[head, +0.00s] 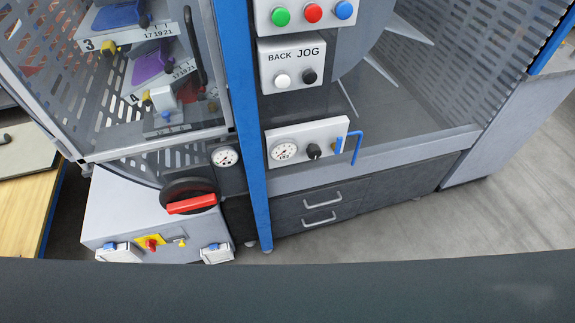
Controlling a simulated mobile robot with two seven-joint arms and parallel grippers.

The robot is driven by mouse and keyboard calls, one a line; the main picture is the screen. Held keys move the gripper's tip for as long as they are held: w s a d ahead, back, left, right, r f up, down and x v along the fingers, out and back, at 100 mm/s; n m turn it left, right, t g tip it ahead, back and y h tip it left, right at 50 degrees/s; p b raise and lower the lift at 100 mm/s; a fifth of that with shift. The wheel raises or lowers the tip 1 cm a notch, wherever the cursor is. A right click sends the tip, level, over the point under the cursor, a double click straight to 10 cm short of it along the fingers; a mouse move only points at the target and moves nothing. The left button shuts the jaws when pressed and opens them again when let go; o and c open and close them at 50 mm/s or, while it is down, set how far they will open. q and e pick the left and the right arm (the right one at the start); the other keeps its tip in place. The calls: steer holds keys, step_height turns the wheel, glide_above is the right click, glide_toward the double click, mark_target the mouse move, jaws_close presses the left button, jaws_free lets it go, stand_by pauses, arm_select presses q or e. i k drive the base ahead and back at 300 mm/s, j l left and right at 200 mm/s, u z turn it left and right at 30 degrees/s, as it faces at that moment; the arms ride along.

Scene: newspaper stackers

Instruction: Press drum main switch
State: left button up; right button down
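Two red controls show at the lower left, and I cannot tell which is the drum main switch. One is a red rotary switch on a yellow plate (150,242), on the front of a grey box (130,205). The other is a red bar handle (192,204) on a round black mount above that box. Neither carries a label I can read. Neither of my grippers is in view, and nothing touches either control.
A blue post (249,130) stands right of the box. Beside it are a BACK/JOG panel (291,62), a panel of green, red and blue buttons (311,13), and a gauge panel (306,142) with a blue handle. Open grey floor (420,220) lies at the right.

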mark_target(150, 244)
steer(key=i+l, duration=0.9)
steer(key=l, duration=0.2)
steer(key=u, duration=2.5)
steer(key=z, duration=0.6)
steer(key=i+j+z, duration=0.1)
steer(key=j+z, duration=0.2)
steer(key=j, duration=0.15)
steer(key=i+j+z, duration=0.1)
steer(key=j+z, duration=0.2)
steer(key=j, duration=0.2)
